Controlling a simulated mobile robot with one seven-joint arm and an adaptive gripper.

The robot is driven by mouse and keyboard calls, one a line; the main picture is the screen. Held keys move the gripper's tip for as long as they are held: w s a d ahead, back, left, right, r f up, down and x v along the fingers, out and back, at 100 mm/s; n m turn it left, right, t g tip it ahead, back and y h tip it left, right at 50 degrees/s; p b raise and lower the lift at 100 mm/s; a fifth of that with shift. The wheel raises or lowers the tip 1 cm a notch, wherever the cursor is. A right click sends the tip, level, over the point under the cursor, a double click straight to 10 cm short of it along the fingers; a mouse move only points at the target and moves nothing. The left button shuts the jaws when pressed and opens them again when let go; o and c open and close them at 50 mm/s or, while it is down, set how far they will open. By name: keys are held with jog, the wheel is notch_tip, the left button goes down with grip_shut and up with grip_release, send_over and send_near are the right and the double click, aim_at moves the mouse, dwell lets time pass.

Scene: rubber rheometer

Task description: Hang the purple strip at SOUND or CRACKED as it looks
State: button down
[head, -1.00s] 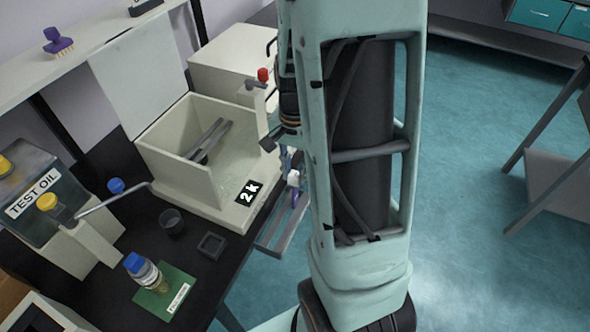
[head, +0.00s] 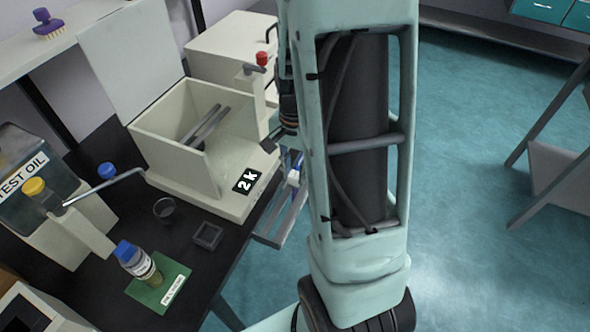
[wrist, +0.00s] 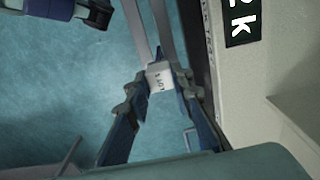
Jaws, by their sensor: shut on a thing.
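My gripper (wrist: 161,78) shows in the wrist view with its two blue-and-dark fingers closed on a small white tagged piece (wrist: 159,77) bearing tiny print I cannot read for sure. The same white piece (head: 293,178) shows in the head view, held beside the bench's front edge, left of my arm. No purple strip can be clearly made out; whether one hangs from the tag is hidden or too small to tell. No SOUND or CRACKED marking is readable in either view.
A pale metal frame (head: 284,222) juts from the bench edge beneath my gripper. The open cream box (head: 165,165) labelled 2k stands close by on the bench. A bottle (head: 138,262), a small dark tray (head: 208,236) and the TEST OIL tank (head: 22,165) stand left. Open floor lies right.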

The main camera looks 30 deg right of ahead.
jog(key=shift+f+b, duration=0.95)
jog(key=shift+f, duration=0.45)
jog(key=c, duration=1.6)
grip_release()
jog(key=shift+r, duration=0.15)
notch_tip(320, 180, up, 6)
jog(key=p, duration=0.5)
